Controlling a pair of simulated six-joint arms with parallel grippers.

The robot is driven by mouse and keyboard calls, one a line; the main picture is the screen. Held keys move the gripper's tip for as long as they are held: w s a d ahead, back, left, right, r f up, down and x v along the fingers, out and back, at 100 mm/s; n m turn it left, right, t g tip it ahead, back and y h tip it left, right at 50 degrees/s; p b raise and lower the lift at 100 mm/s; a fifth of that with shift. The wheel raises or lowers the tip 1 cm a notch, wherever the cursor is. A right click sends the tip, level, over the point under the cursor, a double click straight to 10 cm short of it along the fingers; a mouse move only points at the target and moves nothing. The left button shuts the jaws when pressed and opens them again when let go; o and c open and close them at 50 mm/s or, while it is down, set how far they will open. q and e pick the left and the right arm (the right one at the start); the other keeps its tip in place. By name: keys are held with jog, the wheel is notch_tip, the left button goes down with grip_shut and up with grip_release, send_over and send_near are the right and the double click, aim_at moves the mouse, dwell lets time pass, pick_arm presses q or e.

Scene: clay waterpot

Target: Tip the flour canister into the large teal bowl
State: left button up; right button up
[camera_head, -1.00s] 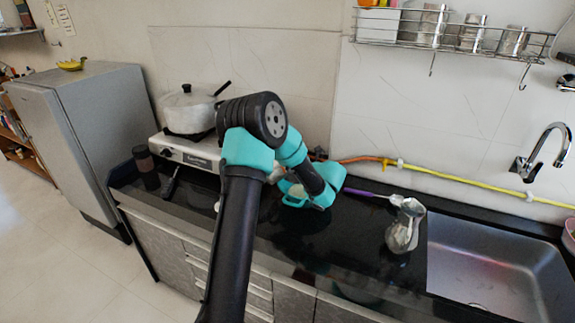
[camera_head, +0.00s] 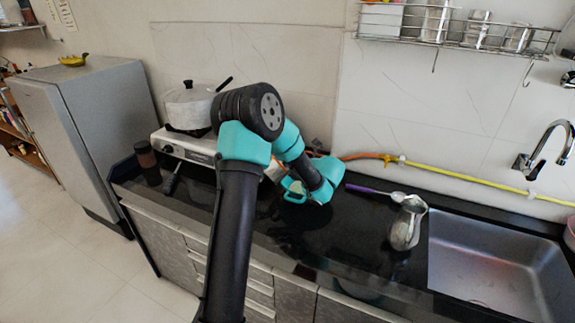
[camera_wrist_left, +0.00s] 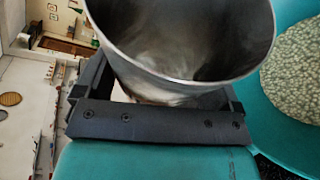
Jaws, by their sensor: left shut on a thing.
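My left gripper (camera_wrist_left: 158,102) is shut on a metal canister (camera_wrist_left: 190,25). The canister's wide round mouth faces the wrist camera. Its inside looks grey and smeared, and I see no clear heap of flour in it. The teal bowl (camera_wrist_left: 275,130) is at the right of the wrist view, beside the canister, with a pale speckled mass (camera_wrist_left: 297,72) in it. In the head view a small part of the teal bowl (camera_head: 291,185) shows on the counter by my wrist. My arm hides the canister and the gripper's fingers there. My right gripper is not in view.
A white lidded pot (camera_head: 190,105) sits on the stove (camera_head: 185,146) behind my arm. The front middle of the black counter is clear.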

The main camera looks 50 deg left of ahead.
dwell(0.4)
pick_arm(q)
jog(key=shift+r+n+t+h, duration=0.1)
jog(key=shift+n+t+h, duration=0.3)
jog(key=shift+n, duration=0.5)
jog(key=shift+w+r+n+t, duration=0.25)
jog(key=shift+r+n+t, duration=0.4)
jog(key=shift+n, duration=0.25)
jog(key=shift+w+d+r+n+t+h, duration=0.15)
jog(key=shift+r+n+t, duration=0.1)
jog(key=shift+r, duration=0.4)
jog(key=shift+w+a+r+n+t+h, duration=0.1)
jog(key=shift+w+r+n+t, duration=0.15)
jog(key=shift+r, duration=0.35)
jog(key=shift+w+d+r+n+t+h, duration=0.15)
jog(key=shift+r+n, duration=0.15)
jog(key=shift+r, duration=0.35)
jog(key=shift+s+a, duration=0.1)
jog(key=shift+s, duration=0.05)
